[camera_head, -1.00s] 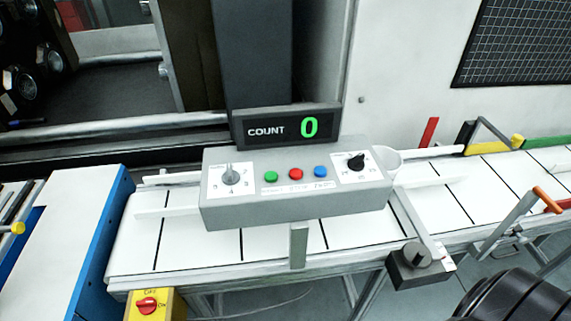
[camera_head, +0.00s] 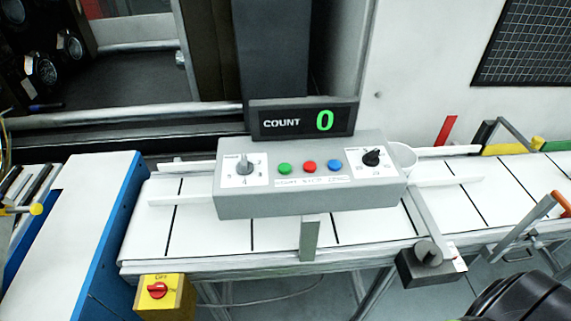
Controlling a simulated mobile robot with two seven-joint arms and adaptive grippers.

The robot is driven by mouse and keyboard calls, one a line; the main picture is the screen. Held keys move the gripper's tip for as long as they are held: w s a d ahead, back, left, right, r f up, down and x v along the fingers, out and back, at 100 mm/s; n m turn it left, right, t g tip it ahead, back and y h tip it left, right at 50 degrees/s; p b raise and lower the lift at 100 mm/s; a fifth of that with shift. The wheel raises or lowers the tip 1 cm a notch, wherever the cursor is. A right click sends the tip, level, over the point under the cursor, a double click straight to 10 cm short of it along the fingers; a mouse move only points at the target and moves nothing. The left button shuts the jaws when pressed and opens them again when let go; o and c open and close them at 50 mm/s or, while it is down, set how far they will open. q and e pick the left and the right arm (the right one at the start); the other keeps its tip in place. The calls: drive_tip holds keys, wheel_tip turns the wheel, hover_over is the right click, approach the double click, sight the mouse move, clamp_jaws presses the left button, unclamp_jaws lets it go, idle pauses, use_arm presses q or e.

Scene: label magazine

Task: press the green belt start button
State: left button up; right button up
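The green button (camera_head: 284,169) is the leftmost of three coloured buttons on the sloped top of a grey control box (camera_head: 305,204). A red button (camera_head: 309,167) and a blue button (camera_head: 334,165) sit to its right. The box stands over a white conveyor belt (camera_head: 189,232). A display (camera_head: 303,121) above the box reads COUNT 0. Neither gripper's fingers can be made out. A dark rounded part, probably of my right arm, shows at the bottom right corner, well away from the buttons.
Dials (camera_head: 371,158) flank the buttons. A yellow switch box with a red knob (camera_head: 157,290) hangs at the belt's front left. A dark clamp block (camera_head: 431,262) and an orange-handled lever (camera_head: 546,206) stand at the front right. The space in front of the control box is clear.

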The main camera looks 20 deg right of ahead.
clamp_jaws()
drive_tip(key=shift+d, duration=0.1)
idle(0.9)
